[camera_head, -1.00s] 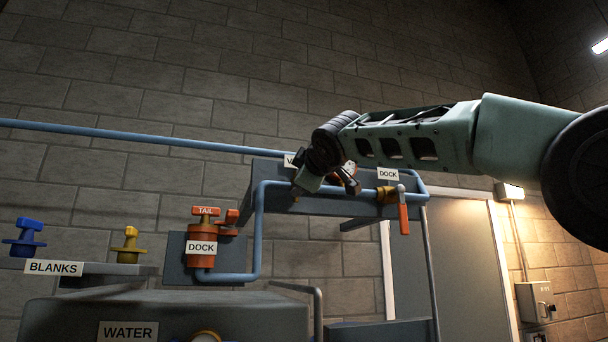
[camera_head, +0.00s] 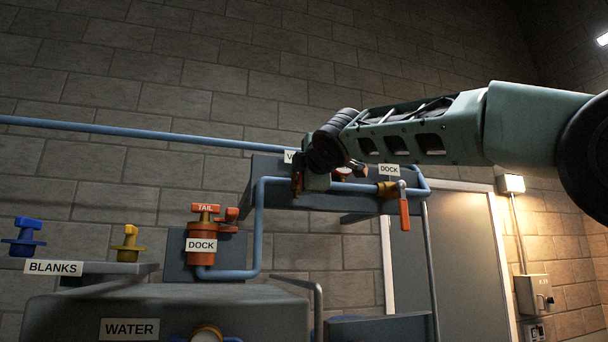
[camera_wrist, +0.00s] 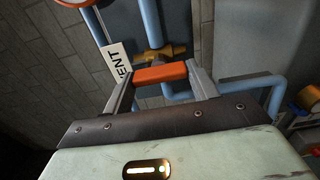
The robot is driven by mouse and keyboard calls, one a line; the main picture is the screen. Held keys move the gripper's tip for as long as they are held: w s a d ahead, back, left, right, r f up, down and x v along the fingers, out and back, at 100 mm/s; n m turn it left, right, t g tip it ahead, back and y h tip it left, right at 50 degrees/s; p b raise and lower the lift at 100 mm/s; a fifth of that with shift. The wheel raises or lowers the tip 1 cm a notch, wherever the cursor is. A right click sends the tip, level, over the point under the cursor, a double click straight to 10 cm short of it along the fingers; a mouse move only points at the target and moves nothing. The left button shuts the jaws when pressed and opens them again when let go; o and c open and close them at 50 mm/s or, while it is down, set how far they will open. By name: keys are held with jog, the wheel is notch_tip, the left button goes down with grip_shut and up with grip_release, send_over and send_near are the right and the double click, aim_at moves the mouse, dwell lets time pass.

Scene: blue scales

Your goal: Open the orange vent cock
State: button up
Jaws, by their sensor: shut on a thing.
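The orange vent cock handle (camera_wrist: 161,74) lies crosswise between the two grey fingers of my gripper (camera_wrist: 160,76) in the wrist view. The gripper is shut on it. A brass valve body (camera_wrist: 158,54) on a blue pipe sits just beyond the handle, beside a white label (camera_wrist: 117,62) of which "ENT" is readable. In the head view my gripper (camera_head: 318,182) is at the upper pipe of the grey panel, under the partly covered "V" label (camera_head: 290,156). My wrist hides most of the vent cock there.
The dock valve (camera_head: 387,190) with its hanging orange handle (camera_head: 404,215) is close to the right of my gripper. Blue (camera_head: 24,238) and yellow (camera_head: 130,244) blanks stand on a shelf at left.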

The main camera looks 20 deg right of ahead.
jog(key=shift+f, duration=0.1)
jog(key=o, duration=1)
jog(key=shift+s, duration=0.1)
jog(key=s+b, duration=0.6)
jog(key=s, duration=1.1)
jog(key=shift+b, duration=0.35)
jog(key=shift+s, duration=0.1)
